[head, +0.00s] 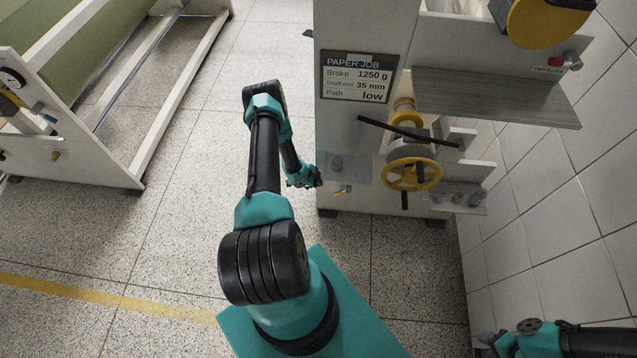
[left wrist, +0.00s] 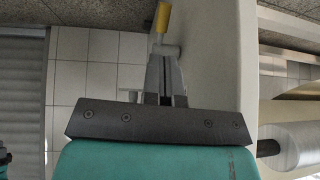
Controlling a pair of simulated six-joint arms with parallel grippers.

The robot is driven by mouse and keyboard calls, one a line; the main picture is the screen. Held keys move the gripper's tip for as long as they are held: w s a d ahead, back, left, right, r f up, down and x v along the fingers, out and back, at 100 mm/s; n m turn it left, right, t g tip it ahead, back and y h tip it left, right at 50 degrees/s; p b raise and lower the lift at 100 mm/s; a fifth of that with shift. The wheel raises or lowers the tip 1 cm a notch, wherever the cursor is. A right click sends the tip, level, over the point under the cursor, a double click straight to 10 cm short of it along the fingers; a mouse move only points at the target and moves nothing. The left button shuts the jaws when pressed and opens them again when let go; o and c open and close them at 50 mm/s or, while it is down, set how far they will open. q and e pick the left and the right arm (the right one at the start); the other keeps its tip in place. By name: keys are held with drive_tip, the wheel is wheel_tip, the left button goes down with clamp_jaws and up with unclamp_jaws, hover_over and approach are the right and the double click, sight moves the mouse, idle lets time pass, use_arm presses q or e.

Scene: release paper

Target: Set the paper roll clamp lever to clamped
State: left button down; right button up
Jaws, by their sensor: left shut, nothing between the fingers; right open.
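The clamp lever shows in the left wrist view as a yellow handle (left wrist: 162,18) on a grey pivot (left wrist: 170,49), just past my fingertips. In the head view the small yellow lever (head: 342,190) is low on the pale side panel of the paper stand. My left gripper (head: 317,178) is shut and empty, close beside that panel and left of the lever. Its grey fingers also show in the left wrist view (left wrist: 166,72); whether they touch the lever I cannot tell. My right gripper (head: 489,342) is open at the bottom right, far from the lever and partly cut off.
A job sign (head: 360,77) reads brake 1250 g, shaft end 35 mm, path low. Right of the lever are a yellow handwheel (head: 411,174) and a black bar (head: 408,131). A tiled wall (head: 560,210) bounds the right.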

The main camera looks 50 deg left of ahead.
sight(336, 193)
use_arm(q)
drive_tip(key=x, duration=1.1)
drive_tip(key=shift+w, duration=0.45)
drive_tip(key=shift+s, duration=0.1)
